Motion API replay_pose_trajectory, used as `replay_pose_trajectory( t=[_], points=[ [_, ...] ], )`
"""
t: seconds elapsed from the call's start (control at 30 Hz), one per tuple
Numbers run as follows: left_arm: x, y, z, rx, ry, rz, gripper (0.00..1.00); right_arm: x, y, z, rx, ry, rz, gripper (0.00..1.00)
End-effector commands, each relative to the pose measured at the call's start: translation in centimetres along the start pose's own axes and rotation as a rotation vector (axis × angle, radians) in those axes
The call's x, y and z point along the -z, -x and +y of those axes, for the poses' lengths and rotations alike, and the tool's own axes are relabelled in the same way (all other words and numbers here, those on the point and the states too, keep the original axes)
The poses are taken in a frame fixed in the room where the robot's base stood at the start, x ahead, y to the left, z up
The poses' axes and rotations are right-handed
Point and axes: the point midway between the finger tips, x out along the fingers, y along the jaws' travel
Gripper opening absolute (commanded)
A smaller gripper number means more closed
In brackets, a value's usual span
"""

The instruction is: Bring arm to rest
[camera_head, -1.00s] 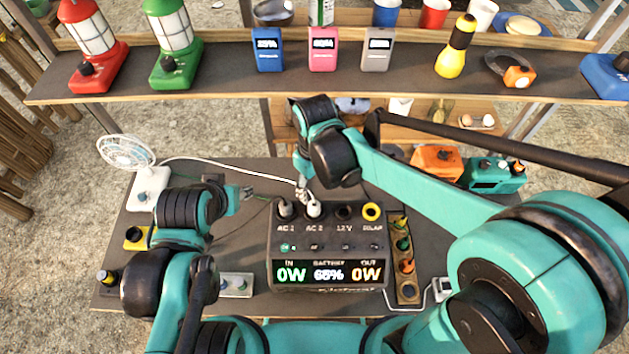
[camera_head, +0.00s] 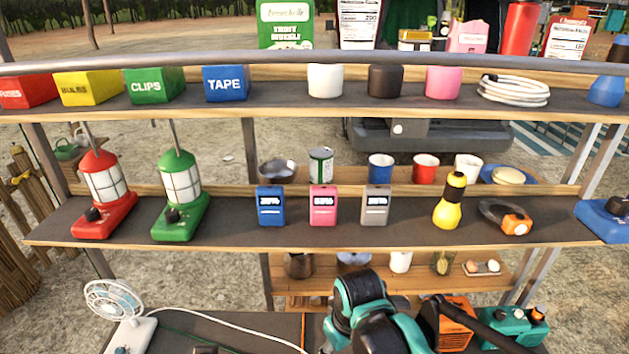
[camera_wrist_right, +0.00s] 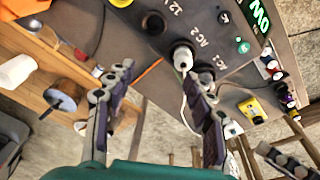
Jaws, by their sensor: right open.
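My right gripper (camera_wrist_right: 158,75) is open and empty in the right wrist view. Its two fingers are spread near the black power station (camera_wrist_right: 222,62). A white plug (camera_wrist_right: 182,57) sits in the AC 2 socket just ahead of the fingertips, apart from them as far as I can tell. The AC 1 socket is partly hidden by a finger. In the head view only part of my right arm (camera_head: 362,305) shows at the bottom, its gripper out of sight. A dark jointed piece at the wrist view's lower right may be my left gripper (camera_wrist_right: 288,162).
A shelf (camera_head: 345,214) with lanterns, small meters and a yellow flashlight (camera_head: 450,202) spans the head view above the work table (camera_head: 265,325). A white fan (camera_head: 118,305) stands at left. Orange (camera_head: 455,322) and teal (camera_head: 512,328) boxes stand right of my arm.

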Motion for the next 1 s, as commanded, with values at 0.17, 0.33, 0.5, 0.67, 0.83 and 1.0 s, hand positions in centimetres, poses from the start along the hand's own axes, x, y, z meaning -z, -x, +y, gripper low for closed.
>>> replay_pose_trajectory(
  t=[0.17, 0.33, 0.5, 0.67, 0.83, 1.0],
  points=[
    [-2.5, -3.4, 0.0, 0.000, 0.000, 0.000, 0.40, -4.9, -1.9, 3.6, -0.069, -0.222, 0.164, 0.53],
    [-3.9, -5.5, 0.0, 0.000, 0.000, 0.000, 0.40, -8.6, -3.3, 6.0, -0.131, -0.401, 0.309, 0.53],
    [-4.7, -6.5, 0.0, 0.000, 0.000, 0.000, 0.40, -10.8, -4.3, 7.2, -0.171, -0.510, 0.401, 0.53],
    [-4.8, -6.7, 0.0, 0.000, 0.000, 0.000, 0.40, -11.4, -4.4, 7.6, -0.183, -0.543, 0.433, 0.53],
    [-4.8, -6.7, 0.0, 0.000, 0.000, 0.000, 0.40, -11.4, -4.3, 7.7, -0.184, -0.544, 0.434, 0.53],
    [-4.8, -6.7, 0.0, 0.000, 0.000, 0.000, 0.40, -11.4, -4.3, 7.6, -0.183, -0.543, 0.433, 0.53]
  ],
)
